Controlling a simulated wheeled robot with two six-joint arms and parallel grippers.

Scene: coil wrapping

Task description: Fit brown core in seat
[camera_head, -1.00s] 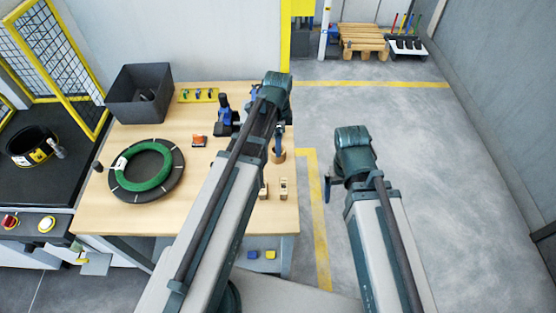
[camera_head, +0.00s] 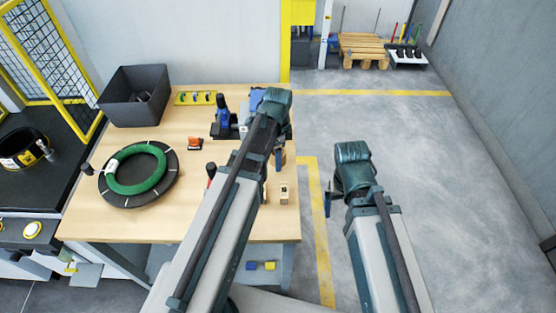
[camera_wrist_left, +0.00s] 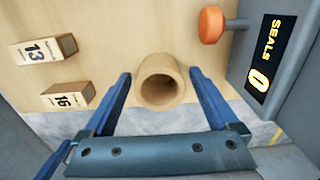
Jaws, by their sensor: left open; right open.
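The brown core (camera_wrist_left: 178,80) is a short hollow cylinder standing upright on the wooden table, its open end facing the left wrist camera. My left gripper (camera_wrist_left: 160,74) is open, with its blue fingers on either side of the core and visible gaps between. In the head view my left gripper (camera_head: 278,152) is over the table's right part, and the left arm hides most of the core. My right gripper (camera_head: 328,197) is open and empty over the floor, right of the table. I cannot tell which thing is the seat.

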